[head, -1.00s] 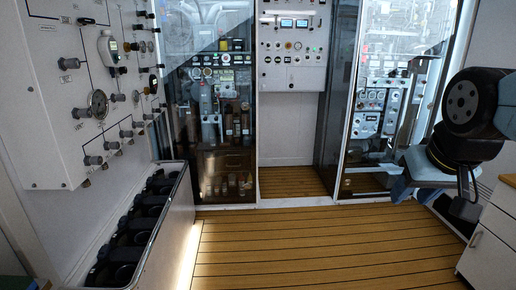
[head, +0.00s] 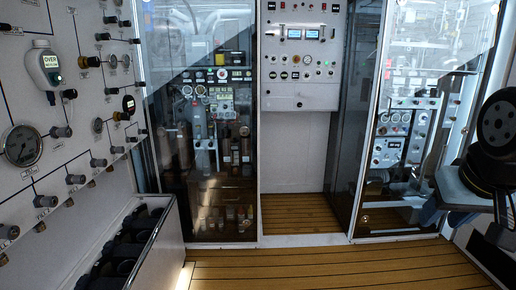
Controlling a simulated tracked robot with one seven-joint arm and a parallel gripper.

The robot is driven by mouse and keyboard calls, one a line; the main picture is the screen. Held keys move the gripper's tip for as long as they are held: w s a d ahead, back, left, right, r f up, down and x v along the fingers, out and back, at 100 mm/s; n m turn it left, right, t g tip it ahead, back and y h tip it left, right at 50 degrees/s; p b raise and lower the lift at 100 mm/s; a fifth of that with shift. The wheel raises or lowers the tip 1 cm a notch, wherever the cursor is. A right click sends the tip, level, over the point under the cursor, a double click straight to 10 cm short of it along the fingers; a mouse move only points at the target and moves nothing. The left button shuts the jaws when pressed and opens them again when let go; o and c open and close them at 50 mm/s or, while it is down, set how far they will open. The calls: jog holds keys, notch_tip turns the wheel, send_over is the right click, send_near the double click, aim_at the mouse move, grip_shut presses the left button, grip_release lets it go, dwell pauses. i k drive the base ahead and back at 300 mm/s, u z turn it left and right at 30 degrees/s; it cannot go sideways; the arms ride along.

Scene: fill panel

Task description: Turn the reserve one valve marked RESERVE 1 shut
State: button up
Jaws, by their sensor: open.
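The fill panel (head: 22,95) is a pale wall panel at the left, with several grey valve knobs joined by black lines. Grey knobs sit in a slanting lower row, among them one knob (head: 75,179), a nearer one (head: 45,201) and one at the left edge (head: 8,232). Their small labels are too small to read, so I cannot tell which is RESERVE 1. My gripper (head: 446,213) is at the right, partly in view, blue-grey, open and empty. It is far from the panel, across the floor.
A round gauge (head: 21,146) and a white handheld meter (head: 43,65) are on the panel. A long bin (head: 160,240) with dark round slots stands below it. Glass-fronted cabinets (head: 210,130) and a control console (head: 297,100) line the back. The wooden floor (head: 330,268) is clear.

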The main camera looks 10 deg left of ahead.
aim_at(112, 19)
jog(key=u, duration=0.1)
jog(key=i, duration=2.15)
jog(key=u, duration=0.8)
jog(key=i, duration=0.9)
jog(key=u, duration=1.35)
jog(key=i, duration=1.15)
jog(key=u, duration=0.6)
jog(key=k, duration=0.9)
jog(key=u, duration=0.25)
jog(key=i, duration=0.25)
jog(key=z, duration=0.1)
